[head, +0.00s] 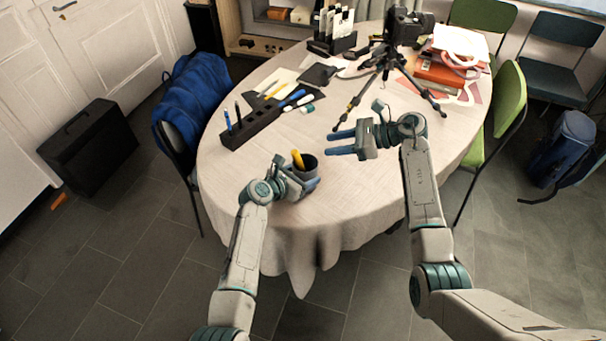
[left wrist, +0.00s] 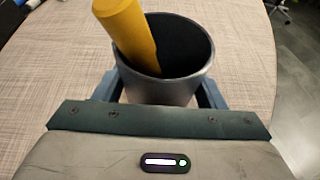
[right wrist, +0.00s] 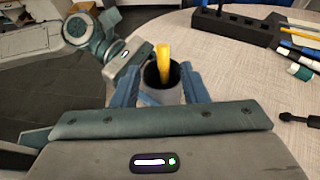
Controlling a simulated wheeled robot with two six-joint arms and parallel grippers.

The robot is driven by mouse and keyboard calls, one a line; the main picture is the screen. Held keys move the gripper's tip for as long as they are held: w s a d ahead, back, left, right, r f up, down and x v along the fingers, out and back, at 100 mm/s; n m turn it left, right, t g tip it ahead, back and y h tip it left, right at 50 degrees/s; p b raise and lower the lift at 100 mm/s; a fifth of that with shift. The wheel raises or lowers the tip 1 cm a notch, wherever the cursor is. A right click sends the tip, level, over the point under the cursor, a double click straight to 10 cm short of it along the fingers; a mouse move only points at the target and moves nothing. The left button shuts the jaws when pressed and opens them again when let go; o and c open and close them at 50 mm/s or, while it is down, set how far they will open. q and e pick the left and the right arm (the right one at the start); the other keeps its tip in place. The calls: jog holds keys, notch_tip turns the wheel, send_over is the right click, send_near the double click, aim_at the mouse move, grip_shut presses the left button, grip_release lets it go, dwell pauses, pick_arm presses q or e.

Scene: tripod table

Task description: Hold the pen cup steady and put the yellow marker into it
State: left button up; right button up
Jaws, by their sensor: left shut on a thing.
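The dark grey pen cup (head: 311,164) stands upright near the table's front edge. My left gripper (head: 306,186) is shut around it, with a finger on each side; the left wrist view shows the cup (left wrist: 185,90) between them. The yellow marker (head: 297,159) is inside the cup, leaning against the rim with its upper part sticking out. It also shows in the left wrist view (left wrist: 130,35) and the right wrist view (right wrist: 162,62). Its lower end is hidden in the cup. My right gripper (head: 341,142) is open and empty, above the table and apart from the cup.
A black pen block (head: 250,128) with slots stands left of the cup, with several pens and markers beyond it. A small tripod with a camera (head: 403,27) stands behind my right gripper. Books (head: 440,72) are at the back right. The cloth around the cup is clear.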

dwell(0.3)
pick_arm(q)
jog(key=o, duration=1.2)
jog(key=shift+c, duration=0.2)
jog(key=shift+a, duration=0.1)
